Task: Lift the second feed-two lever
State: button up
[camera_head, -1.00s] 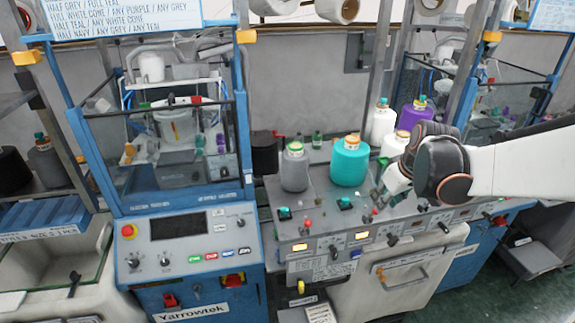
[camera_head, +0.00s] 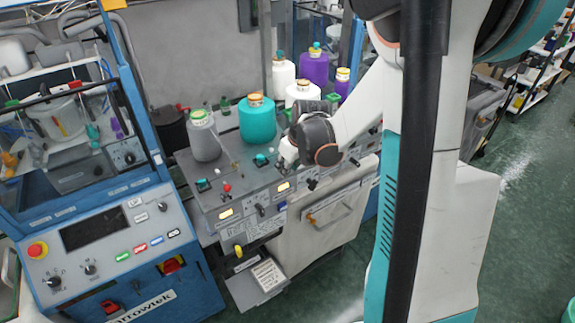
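Which one is the second feed-two lever I cannot tell. My gripper (camera_head: 282,167) is low over the panel's front edge, right of the teal cone (camera_head: 256,120) and above the second window. Its fingers are small and partly hidden by the dark wrist, so open or shut does not show.
A blue machine (camera_head: 110,235) with a red stop button is at left. A white bin front (camera_head: 325,215) is below the panel.

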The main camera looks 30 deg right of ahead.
jog(key=shift+c, duration=0.4)
grip_shut()
jog(key=shift+w, duration=0.1)
jog(key=shift+w+r+g+b, duration=0.15)
jog(key=shift+g+b, duration=0.1)
jog(key=shift+g, duration=0.4)
jog(key=shift+w+g+b, duration=0.15)
jog(key=shift+g+b, duration=0.1)
jog(key=shift+g, duration=0.4)
jog(key=shift+o, duration=0.4)
grip_release()
jog(key=r, duration=0.4)
jog(key=s+r, duration=0.1)
jog(key=r, duration=0.3)
jog(key=s+r, duration=0.1)
jog(key=r, duration=0.2)
jog(key=shift+a+r, duration=0.1)
jog(key=shift+r, duration=0.3)
